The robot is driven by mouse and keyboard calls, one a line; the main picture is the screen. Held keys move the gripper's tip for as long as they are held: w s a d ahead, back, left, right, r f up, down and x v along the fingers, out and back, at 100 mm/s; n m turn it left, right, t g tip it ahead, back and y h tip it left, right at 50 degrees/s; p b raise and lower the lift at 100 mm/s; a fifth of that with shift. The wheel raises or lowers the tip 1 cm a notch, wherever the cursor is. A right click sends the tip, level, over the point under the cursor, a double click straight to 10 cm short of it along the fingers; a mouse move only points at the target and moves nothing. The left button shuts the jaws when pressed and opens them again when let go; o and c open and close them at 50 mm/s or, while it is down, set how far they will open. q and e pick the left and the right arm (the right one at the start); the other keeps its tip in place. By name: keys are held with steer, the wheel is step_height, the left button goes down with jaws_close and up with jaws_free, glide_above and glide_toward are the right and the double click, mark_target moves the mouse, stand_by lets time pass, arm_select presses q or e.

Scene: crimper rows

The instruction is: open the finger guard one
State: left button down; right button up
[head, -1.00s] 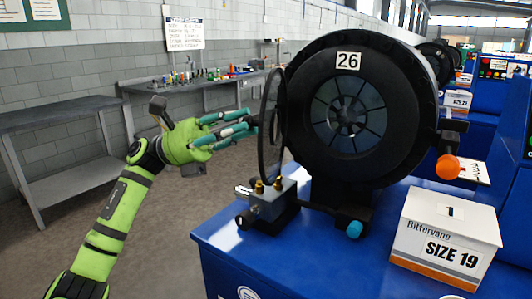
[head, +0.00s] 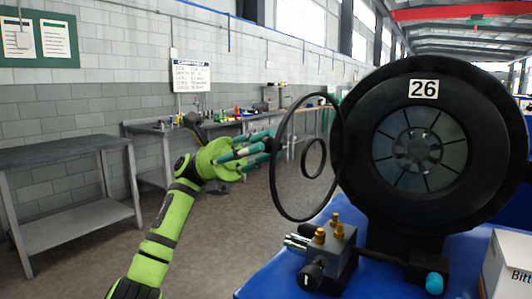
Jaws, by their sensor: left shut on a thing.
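The finger guard (head: 275,188) is a thin black hoop with a smaller ring inside. It stands swung out to the left of the round black crimper head (head: 362,200), which bears the number 26. Its face shows as a tall oval and I see the wall and bench through it. My left gripper (head: 265,144), green with teal fingers, is shut at the guard's left rim. The fingers partly hide the grip point. The crimper's segmented die opening (head: 415,148) is uncovered. My right gripper is not in view.
A valve block (head: 335,250) with brass fittings sits on the blue bench (head: 270,283) below the guard. A blue knob (head: 434,283) and a white box (head: 508,270) are at lower right. A grey table (head: 65,150) stands left; the floor between is clear.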

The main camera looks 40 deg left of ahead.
arm_select(q)
steer(key=shift+a+r, duration=0.1)
steer(key=shift+r, duration=0.2)
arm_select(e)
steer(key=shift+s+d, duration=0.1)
arm_select(q)
steer(key=c, duration=1.2)
jaws_free()
steer(key=shift+o, duration=0.7)
steer(key=shift+d, duration=0.3)
steer(key=v, duration=1.2)
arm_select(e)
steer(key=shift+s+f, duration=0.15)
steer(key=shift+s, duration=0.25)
arm_select(q)
steer(key=shift+f, duration=0.1)
